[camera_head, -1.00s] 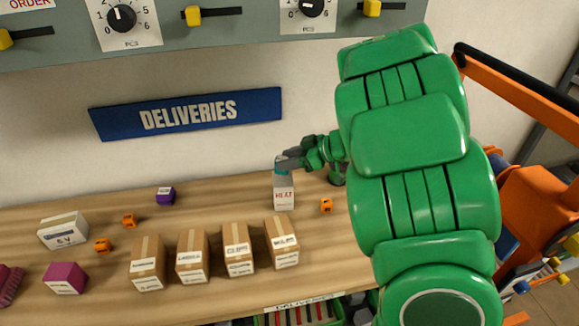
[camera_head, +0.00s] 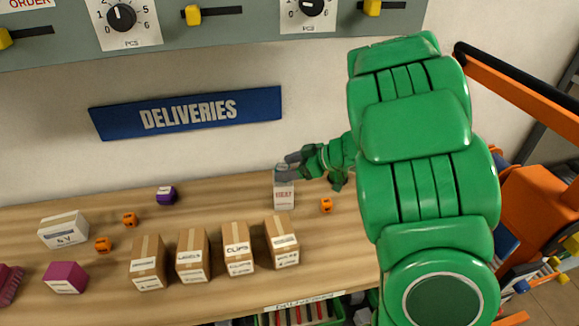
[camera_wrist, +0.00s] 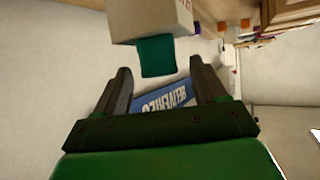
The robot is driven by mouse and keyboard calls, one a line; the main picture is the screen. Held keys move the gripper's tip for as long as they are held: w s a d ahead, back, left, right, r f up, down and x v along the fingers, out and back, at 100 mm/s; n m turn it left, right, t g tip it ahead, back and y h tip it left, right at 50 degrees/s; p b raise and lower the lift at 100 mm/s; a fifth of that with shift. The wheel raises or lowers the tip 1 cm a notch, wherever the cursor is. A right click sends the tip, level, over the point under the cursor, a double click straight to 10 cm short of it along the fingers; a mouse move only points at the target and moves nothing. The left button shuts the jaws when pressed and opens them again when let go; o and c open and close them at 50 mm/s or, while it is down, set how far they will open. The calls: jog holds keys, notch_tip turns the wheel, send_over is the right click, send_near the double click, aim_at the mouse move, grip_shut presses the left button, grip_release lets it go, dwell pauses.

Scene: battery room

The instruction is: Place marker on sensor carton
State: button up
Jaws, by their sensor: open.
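A pale carton (camera_head: 284,196) with red print, seemingly "HEAT", stands at the back right of the wooden bench. I take it for the sensor carton. A small teal block, the marker (camera_wrist: 156,57), rests against its top face in the upside-down wrist view, where the carton (camera_wrist: 150,20) also shows. My gripper (camera_head: 287,167) is at the carton's top in the head view, reaching in from the right. In the wrist view my gripper (camera_wrist: 162,78) is open, its fingers apart and the marker just beyond the tips. The marker is largely hidden in the head view.
An orange cube (camera_head: 326,205) lies just right of the carton. Several brown cartons (camera_head: 238,250) stand in a row in front. A purple cube (camera_head: 166,195), a white box (camera_head: 63,231) and a magenta box (camera_head: 65,278) are to the left. The blue sign (camera_head: 187,113) hangs behind.

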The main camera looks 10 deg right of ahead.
jog(key=shift+r, duration=0.15)
jog(key=v, duration=1.2)
dwell(0.3)
